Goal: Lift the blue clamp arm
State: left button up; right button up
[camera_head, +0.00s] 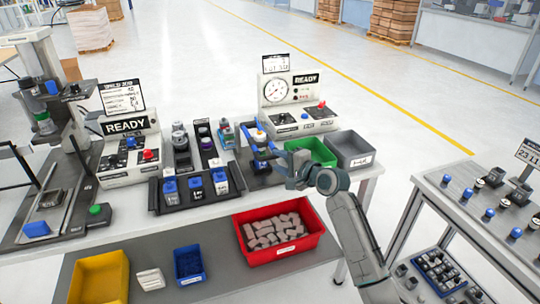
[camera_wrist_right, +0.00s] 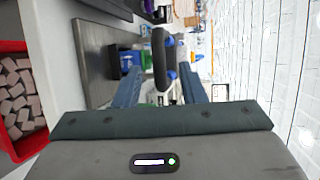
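The blue clamp arm (camera_head: 248,134) stands on a dark fixture plate near the right end of the table, beside the gauge box. My right gripper (camera_head: 280,164) is just to the right of and in front of this fixture, its fingers pointing at it. In the right wrist view my gripper (camera_wrist_right: 162,92) is open, with its two fingers apart. A dark rounded bar with blue parts (camera_wrist_right: 160,60) shows between and beyond the fingers; I cannot tell whether it touches them. My left gripper is not in view.
A green bin (camera_head: 312,152) and a grey bin (camera_head: 350,148) stand close behind and right of my right gripper. The gauge box (camera_head: 292,100) is behind. A red bin (camera_head: 307,247) of blocks is in front, lower down. Trays of small parts (camera_head: 160,207) lie left of the fixture.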

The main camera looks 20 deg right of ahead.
aim_at(272, 158)
jog(key=shift+x, duration=2.55)
jog(key=shift+d+f, duration=0.1)
jog(key=shift+p, duration=0.3)
grip_shut()
